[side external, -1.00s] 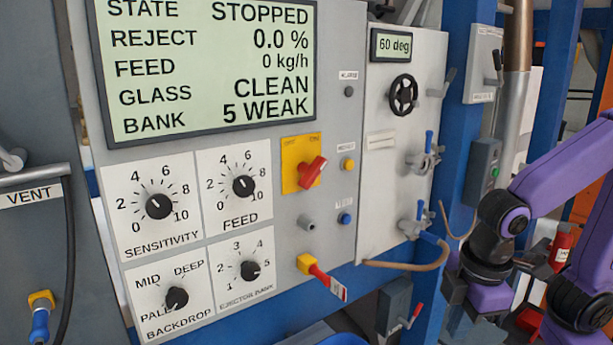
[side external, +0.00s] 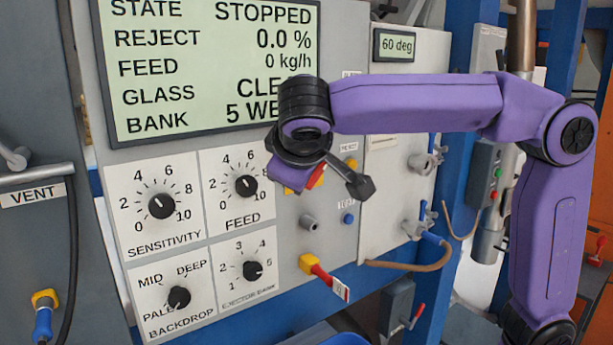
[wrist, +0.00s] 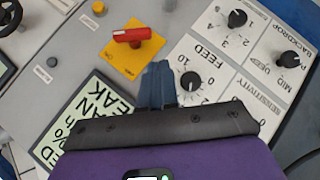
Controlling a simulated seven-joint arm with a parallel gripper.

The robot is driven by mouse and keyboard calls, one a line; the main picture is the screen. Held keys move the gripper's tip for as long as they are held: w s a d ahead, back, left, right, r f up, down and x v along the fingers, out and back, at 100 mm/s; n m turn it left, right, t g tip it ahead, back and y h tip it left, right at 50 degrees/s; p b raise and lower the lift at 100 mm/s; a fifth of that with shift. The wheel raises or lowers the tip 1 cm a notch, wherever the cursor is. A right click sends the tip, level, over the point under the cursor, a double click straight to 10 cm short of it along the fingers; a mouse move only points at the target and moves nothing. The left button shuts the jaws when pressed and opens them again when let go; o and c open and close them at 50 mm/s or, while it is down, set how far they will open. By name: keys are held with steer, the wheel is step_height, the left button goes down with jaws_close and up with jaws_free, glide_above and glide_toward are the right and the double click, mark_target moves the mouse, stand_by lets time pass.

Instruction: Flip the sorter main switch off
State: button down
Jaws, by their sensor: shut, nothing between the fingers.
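The main switch is a red rotary handle (wrist: 132,35) on a yellow plate (wrist: 124,62), seen whole in the wrist view. In the side view my arm covers most of it; only a bit of the red handle (side external: 316,177) and a yellow edge of the plate show. My gripper (wrist: 158,70) is shut and empty. Its fingers are beside the yellow plate in the wrist view, between it and the FEED knob (wrist: 190,80), apart from the red handle in the picture. Whether the fingers touch the panel cannot be told.
The display (side external: 200,60) reads STOPPED, and my wrist covers its lower right. A SENSITIVITY knob (side external: 161,205) and other dials sit left of the switch.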

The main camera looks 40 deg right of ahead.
steer(key=shift+w+a+r+m+t+h, duration=0.2)
steer(key=shift+r+m, duration=0.25)
steer(key=shift+r, duration=0.35)
steer(key=shift+w+a+r+m+t+h, duration=0.1)
steer(key=shift+w+a+r+m+h, duration=0.3)
steer(key=shift+r, duration=0.35)
steer(key=shift+s+d, duration=0.1)
steer(key=s+d+f+x, duration=0.1)
steer(key=s+x, duration=0.1)
steer(key=x, duration=1)
steer(key=shift+w+d+f, duration=0.25)
steer(key=shift+d+f, duration=0.1)
steer(key=shift+f, duration=0.1)
steer(key=shift+f+n+h, duration=0.35)
steer(key=shift+h, duration=0.25)
